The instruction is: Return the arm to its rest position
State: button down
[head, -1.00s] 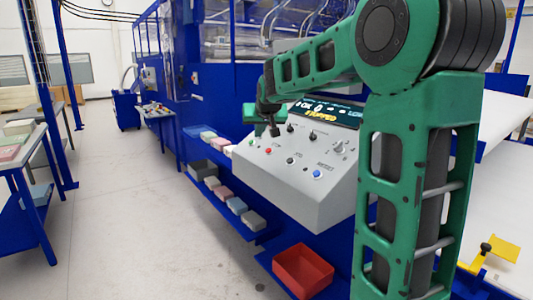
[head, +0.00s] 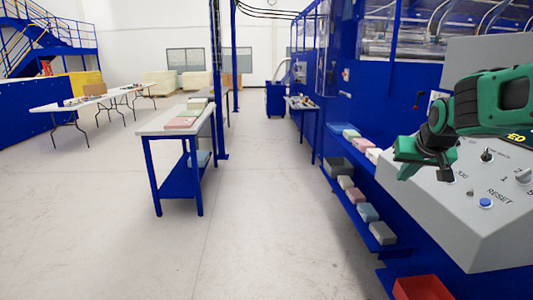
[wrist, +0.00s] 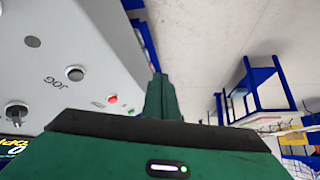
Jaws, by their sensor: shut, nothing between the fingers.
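My green arm (head: 495,100) reaches in from the right edge of the head view, bent over the grey control panel (head: 450,215). My gripper (head: 425,160) hangs at its end, in front of the panel's left part, shut and empty. In the wrist view the green gripper (wrist: 160,98) points away from the camera, with the panel (wrist: 60,60) and its buttons to the left. I cannot tell the exact gap between gripper and panel.
A blue shelf (head: 350,200) with several foam blocks runs left of the panel. A red bin (head: 422,288) sits below it. A blue-legged table (head: 150,128) with foam sheets stands left of centre. The floor (head: 270,220) between is clear.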

jog(key=s+a+f+n+g+y, duration=0.1)
jog(key=s+a+f+n+g, duration=0.1)
jog(key=s+a+f, duration=0.5)
jog(key=s+a+f+n+g+y, duration=0.1)
jog(key=s+a+f, duration=0.25)
jog(key=s, duration=0.85)
jog(key=s+d+f+m+g, duration=0.1)
jog(key=s+d+m+g, duration=0.1)
jog(key=s+d, duration=0.4)
jog(key=s+d+f+m+g, duration=0.1)
jog(key=s+d+m, duration=0.3)
jog(key=s, duration=0.6)
jog(key=shift+s+d+g, duration=0.3)
jog(key=shift+d+g, duration=0.6)
jog(key=shift+f, duration=0.1)
